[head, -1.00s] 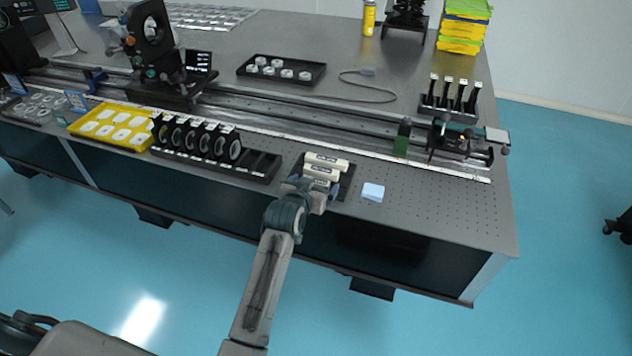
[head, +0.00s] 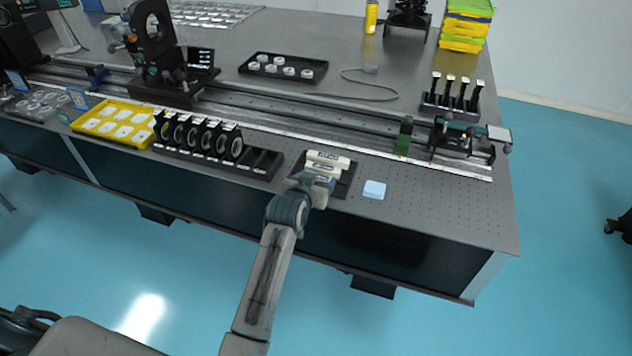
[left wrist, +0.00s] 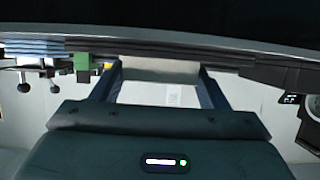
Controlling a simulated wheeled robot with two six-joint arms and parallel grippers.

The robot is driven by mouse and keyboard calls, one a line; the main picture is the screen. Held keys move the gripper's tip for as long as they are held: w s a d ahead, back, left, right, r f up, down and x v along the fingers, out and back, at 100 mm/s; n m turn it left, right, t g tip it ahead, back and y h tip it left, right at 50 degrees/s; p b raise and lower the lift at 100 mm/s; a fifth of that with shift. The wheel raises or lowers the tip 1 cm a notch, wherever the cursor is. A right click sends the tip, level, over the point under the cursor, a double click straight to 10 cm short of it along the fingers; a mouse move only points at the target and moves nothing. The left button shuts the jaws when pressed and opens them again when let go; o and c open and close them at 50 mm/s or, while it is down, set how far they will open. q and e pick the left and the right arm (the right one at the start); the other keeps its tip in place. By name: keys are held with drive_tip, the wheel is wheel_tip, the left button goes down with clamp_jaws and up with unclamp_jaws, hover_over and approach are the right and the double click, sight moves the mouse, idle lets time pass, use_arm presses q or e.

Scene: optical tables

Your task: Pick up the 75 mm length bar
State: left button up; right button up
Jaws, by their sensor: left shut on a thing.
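White length bars (head: 328,158) with dark labels lie side by side in a dark tray (head: 345,183) near the front edge of the table. The labels are too small to read, so I cannot tell which bar is the 75 mm one. My left gripper (head: 316,186) is at the front of the tray, shut on the nearest white bar, which it partly hides. In the left wrist view, the pale bar (left wrist: 160,72) shows between the two fingers of the left gripper (left wrist: 160,82). Whether the bar is clear of the tray I cannot tell. My right gripper is not in view.
A light blue block (head: 374,190) lies just right of the tray. A black rack (head: 262,163) with several upright round optics stands to the left, beside a yellow tray (head: 88,127). A long rail (head: 300,105) runs behind. The perforated table top (head: 440,205) is clear at right.

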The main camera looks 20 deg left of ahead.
use_arm(q)
drive_tip(key=shift+r, duration=0.55)
drive_tip(key=shift+s+a+r+b, duration=0.15)
drive_tip(key=shift+r+b, duration=0.15)
drive_tip(key=shift+r, duration=0.65)
drive_tip(key=s+a+r+b, duration=0.1)
drive_tip(key=s+a+b, duration=0.1)
drive_tip(key=s+a, duration=0.7)
drive_tip(key=s, duration=0.3)
drive_tip(key=shift+s+a+r, duration=0.15)
drive_tip(key=shift+a+r, duration=0.1)
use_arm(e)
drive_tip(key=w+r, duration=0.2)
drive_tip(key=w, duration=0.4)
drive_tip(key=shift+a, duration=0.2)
